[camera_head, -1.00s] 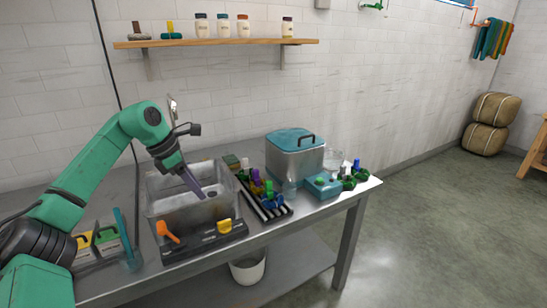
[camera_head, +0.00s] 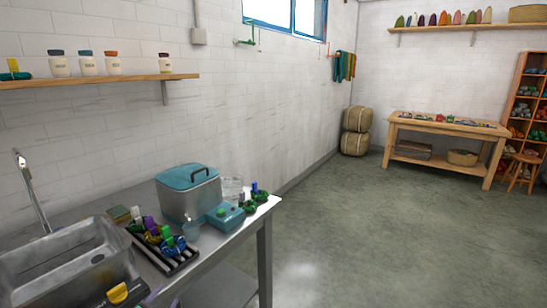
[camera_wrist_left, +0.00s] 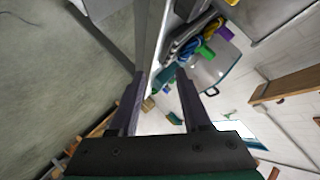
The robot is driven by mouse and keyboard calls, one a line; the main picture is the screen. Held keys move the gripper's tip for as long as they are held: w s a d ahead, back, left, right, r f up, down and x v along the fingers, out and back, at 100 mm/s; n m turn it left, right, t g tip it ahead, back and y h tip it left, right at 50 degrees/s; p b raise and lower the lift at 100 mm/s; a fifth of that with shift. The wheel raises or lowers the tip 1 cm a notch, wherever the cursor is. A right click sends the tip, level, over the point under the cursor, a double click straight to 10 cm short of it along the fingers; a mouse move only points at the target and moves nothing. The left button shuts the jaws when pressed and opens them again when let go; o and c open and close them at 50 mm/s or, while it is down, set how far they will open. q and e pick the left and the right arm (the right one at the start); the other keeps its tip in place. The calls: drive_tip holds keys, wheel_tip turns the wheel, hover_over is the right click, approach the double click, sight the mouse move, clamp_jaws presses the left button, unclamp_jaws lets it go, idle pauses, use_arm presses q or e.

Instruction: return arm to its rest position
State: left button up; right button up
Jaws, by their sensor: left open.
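My left gripper (camera_wrist_left: 161,76) shows in the left wrist view with its two dark fingers apart and nothing between them. In the head view only a small purple-grey bit at the bottom edge may belong to it; the rest of the left arm is out of that picture. In the wrist view the steel table edge, the skeins and the teal-lidded pot (camera_wrist_left: 212,68) lie beyond the fingers, apart from them. My right gripper is not in view.
The steel table holds a sink (camera_head: 70,262), a rack of coloured skeins (camera_head: 165,250), the teal-lidded pot (camera_head: 188,193) and a teal device (camera_head: 225,216). A wall shelf (camera_head: 100,82) with jars is above. Open floor (camera_head: 370,235) lies right, with a wooden table (camera_head: 450,127) beyond.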

use_arm(q)
drive_tip(key=s+d+f+n+g+h, duration=0.1)
drive_tip(key=s+d+f+n+g, duration=0.15)
drive_tip(key=s+f+g, duration=0.55)
drive_tip(key=s+d+f+n+g+h, duration=0.1)
drive_tip(key=s+f+n, duration=0.35)
drive_tip(key=s, duration=0.65)
wheel_tip(320, 180, down, 20)
drive_tip(key=s+m+g+p, duration=0.1)
drive_tip(key=s, duration=0.1)
drive_tip(key=s+a+f, duration=0.2)
drive_tip(key=s+f, duration=0.5)
drive_tip(key=s, duration=0.1)
drive_tip(key=s+a+f+g+p, duration=0.1)
drive_tip(key=s+f, duration=0.7)
drive_tip(key=shift+s+a+m+g, duration=0.3)
drive_tip(key=shift+s+a, duration=0.05)
drive_tip(key=shift+s, duration=0.05)
